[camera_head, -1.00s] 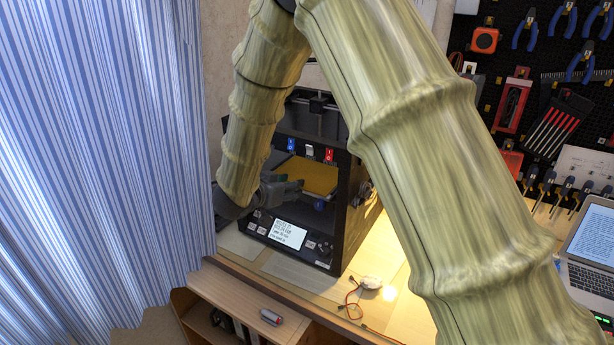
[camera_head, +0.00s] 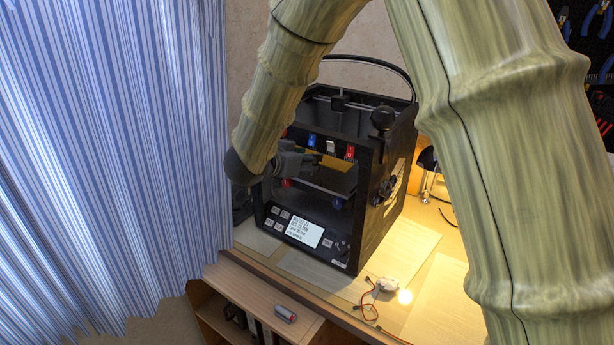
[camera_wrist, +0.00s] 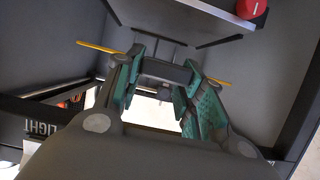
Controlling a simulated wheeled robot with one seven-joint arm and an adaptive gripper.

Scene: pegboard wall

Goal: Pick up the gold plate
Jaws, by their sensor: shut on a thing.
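The gold plate (camera_head: 337,162) is inside the black 3D printer (camera_head: 370,225), held above the dark print bed (camera_head: 330,181). My gripper (camera_head: 306,160) reaches in through the printer's open front and is shut on the plate. In the wrist view the gold plate (camera_wrist: 218,81) shows only as thin yellow edges on both sides of my gripper (camera_wrist: 165,72).
The printer frame surrounds my gripper, with coloured switches (camera_head: 331,147) along its top front and a lit screen (camera_head: 304,231) below. A striped curtain (camera_head: 110,150) hangs close on the left. A white object with red wires (camera_head: 387,284) lies on the desk at the right.

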